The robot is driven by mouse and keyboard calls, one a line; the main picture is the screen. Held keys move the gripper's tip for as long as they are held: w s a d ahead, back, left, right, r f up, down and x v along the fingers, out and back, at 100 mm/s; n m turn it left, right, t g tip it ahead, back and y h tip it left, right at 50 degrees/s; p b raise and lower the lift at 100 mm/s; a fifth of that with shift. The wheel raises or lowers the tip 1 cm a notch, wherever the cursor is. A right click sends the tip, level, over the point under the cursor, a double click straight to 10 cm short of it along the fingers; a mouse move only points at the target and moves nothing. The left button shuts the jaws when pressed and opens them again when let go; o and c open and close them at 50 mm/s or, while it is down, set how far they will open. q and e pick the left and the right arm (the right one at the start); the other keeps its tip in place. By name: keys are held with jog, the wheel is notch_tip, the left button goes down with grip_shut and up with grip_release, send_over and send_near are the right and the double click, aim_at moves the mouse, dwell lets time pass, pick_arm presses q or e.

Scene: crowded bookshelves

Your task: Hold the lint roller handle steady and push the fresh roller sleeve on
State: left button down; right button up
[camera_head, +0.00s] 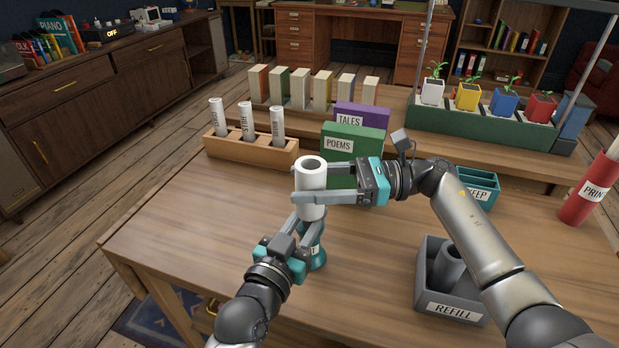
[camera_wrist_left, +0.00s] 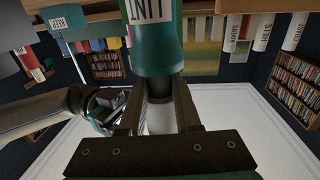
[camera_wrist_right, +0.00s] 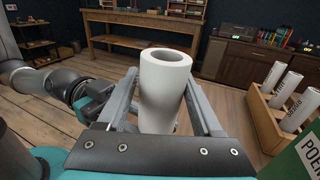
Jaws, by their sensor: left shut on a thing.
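The white roller sleeve (camera_head: 311,188) is a hollow upright tube. My right gripper (camera_head: 296,183) has a finger on either side of it and appears shut on it. The right wrist view shows the sleeve (camera_wrist_right: 166,95) between the fingers, its top opening clear. The teal lint roller handle (camera_head: 314,256) stands upright on the table, directly below the sleeve. My left gripper (camera_head: 306,228) is shut on its dark neck (camera_wrist_left: 158,88), just under the sleeve. The handle's printed body (camera_wrist_left: 153,40) shows in the left wrist view. Whether the sleeve sits on the handle is hidden.
A grey REFILL bin (camera_head: 426,284) with a grey tube inside stands at right. A wooden rack (camera_head: 250,152) with white rolls is at back left. The green POEMS (camera_head: 356,144) and purple TALES (camera_head: 361,118) blocks stand behind the sleeve. The table's left front is clear.

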jog(key=o, duration=0.4)
jog(key=shift+c, duration=0.2)
jog(key=shift+r, duration=0.15)
notch_tip(320, 180, up, 10)
dwell(1.0)
